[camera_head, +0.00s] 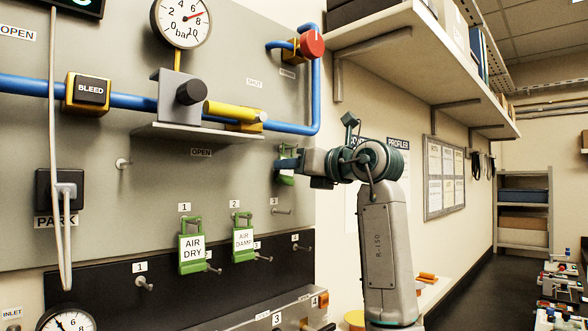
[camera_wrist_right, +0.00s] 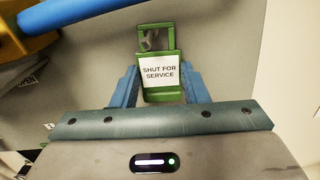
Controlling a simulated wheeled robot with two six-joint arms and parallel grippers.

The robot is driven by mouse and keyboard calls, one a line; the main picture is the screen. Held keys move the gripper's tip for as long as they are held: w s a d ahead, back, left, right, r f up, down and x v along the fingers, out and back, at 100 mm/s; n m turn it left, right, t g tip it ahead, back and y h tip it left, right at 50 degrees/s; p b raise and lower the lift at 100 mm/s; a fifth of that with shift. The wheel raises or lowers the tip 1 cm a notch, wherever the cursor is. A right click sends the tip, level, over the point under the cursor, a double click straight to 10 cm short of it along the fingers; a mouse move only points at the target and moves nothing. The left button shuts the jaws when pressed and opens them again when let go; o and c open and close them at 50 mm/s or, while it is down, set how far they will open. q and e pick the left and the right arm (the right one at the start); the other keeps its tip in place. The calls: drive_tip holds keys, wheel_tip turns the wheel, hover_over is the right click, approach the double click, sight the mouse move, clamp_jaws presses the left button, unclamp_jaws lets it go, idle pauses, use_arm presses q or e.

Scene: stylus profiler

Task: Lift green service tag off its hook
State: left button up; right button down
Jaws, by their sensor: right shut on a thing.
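The green service tag, with a white label reading "SHUT FOR SERVICE", shows in the right wrist view (camera_wrist_right: 160,92) between the blue fingers of my right gripper (camera_wrist_right: 160,84). The fingers are shut on its sides. A grey hook (camera_wrist_right: 151,40) shows through the tag's top loop; I cannot tell whether the loop rests on it. My left gripper is not in view.
Two other green tags, AIR DRY (camera_head: 192,254) and AIR DAMP (camera_head: 243,244), hang lower left. A bare hook (camera_head: 282,211) is below my gripper. A blue pipe (camera_head: 316,90) with a red knob (camera_head: 311,44) runs above. A wall shelf (camera_head: 415,50) overhangs at right.

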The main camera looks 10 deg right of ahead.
drive_tip(key=shift+s+r, duration=0.15)
drive_tip(key=shift+s+r, duration=0.3)
drive_tip(key=shift+s, duration=0.1)
drive_tip(key=shift+s, duration=0.15)
drive_tip(key=shift+d, duration=0.1)
drive_tip(key=b+v, duration=0.3)
drive_tip(key=v, duration=0.5)
idle(0.8)
